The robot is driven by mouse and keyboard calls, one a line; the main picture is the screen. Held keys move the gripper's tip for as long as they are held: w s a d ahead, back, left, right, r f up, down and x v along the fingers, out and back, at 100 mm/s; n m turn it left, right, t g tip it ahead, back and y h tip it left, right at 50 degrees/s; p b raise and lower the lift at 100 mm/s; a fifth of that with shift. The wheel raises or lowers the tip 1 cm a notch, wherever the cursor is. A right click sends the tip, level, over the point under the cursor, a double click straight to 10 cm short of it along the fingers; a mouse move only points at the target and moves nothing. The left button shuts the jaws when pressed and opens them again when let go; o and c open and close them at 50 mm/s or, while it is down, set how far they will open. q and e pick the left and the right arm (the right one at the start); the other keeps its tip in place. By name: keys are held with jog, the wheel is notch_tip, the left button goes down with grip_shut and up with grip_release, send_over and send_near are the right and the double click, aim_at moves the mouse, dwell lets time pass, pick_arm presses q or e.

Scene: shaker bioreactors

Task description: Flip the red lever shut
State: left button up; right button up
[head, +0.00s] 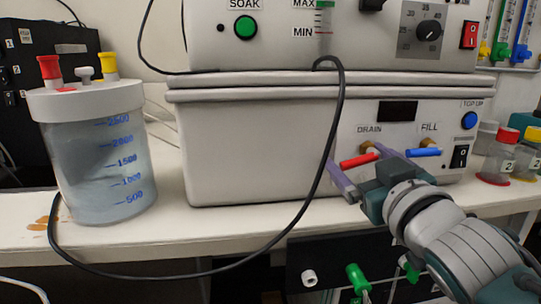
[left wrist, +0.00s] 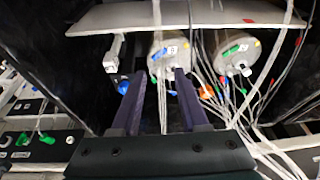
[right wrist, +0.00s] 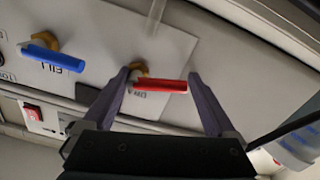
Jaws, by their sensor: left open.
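The red lever (head: 359,160) sits under the DRAIN label on the white front panel, on a brass valve (head: 367,147). It points sideways to the left, slightly tilted. My right gripper (head: 362,168) is open in front of it. In the right wrist view the red lever (right wrist: 160,86) lies crosswise between the two spread fingers (right wrist: 160,76), one near each end. I cannot tell whether either finger touches it. My left gripper (left wrist: 158,74) is open and empty in the left wrist view, and is out of the head view.
A blue lever (head: 423,152) under FILL is close to the right of my right gripper. A black cable (head: 333,130) hangs just left of it. A lidded vessel (head: 105,165) stands left on the bench. Capped bottles (head: 498,158) stand right. Hanging cables and cylinders (left wrist: 170,50) face my left gripper.

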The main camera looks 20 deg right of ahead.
jog(key=c, duration=0.6)
jog(key=shift+o, duration=0.2)
jog(key=shift+r+m+p, duration=0.45)
jog(key=shift+m+p, duration=0.45)
jog(key=shift+m, duration=0.7)
jog(key=o, duration=1)
jog(key=shift+s+a, duration=0.1)
